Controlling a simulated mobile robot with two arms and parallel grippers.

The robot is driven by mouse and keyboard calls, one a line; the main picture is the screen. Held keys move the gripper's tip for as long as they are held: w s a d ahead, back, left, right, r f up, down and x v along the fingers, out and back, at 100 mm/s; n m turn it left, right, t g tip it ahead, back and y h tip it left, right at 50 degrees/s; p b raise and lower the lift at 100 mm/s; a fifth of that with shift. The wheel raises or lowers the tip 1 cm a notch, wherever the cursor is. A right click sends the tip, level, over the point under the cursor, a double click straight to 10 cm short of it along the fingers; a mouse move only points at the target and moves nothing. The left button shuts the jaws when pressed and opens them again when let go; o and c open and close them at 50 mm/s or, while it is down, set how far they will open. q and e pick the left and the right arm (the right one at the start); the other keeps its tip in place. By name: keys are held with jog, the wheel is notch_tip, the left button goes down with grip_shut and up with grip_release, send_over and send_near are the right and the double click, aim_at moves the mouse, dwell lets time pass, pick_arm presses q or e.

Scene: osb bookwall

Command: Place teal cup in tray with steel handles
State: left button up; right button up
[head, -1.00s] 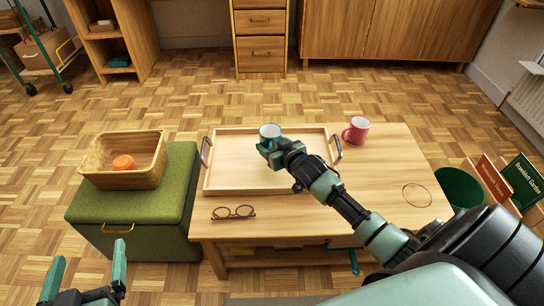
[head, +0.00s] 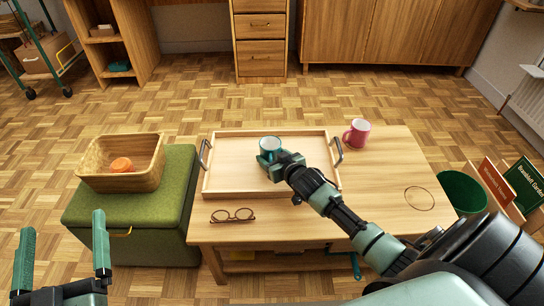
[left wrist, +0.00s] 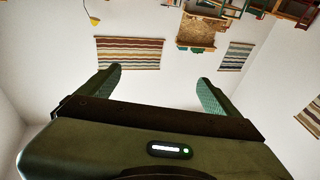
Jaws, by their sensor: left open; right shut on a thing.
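The teal cup (head: 270,146) is in the head view, upright over the middle of the wooden tray. My right gripper (head: 270,158) is shut on it. I cannot tell whether the cup touches the tray floor. The tray with steel handles (head: 228,180) lies on the low table, one handle at each short side. My left gripper (head: 62,248) is open and empty at the lower left of the head view, away from the table; its open fingers also show in the left wrist view (left wrist: 160,85).
A green ottoman (head: 165,210) bears a basket (head: 145,176) with an orange object. A green bin (head: 462,192) stands right of the table (head: 390,190).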

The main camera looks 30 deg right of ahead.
jog(key=o, duration=1.6)
jog(key=shift+f, duration=0.1)
jog(key=shift+o, duration=0.2)
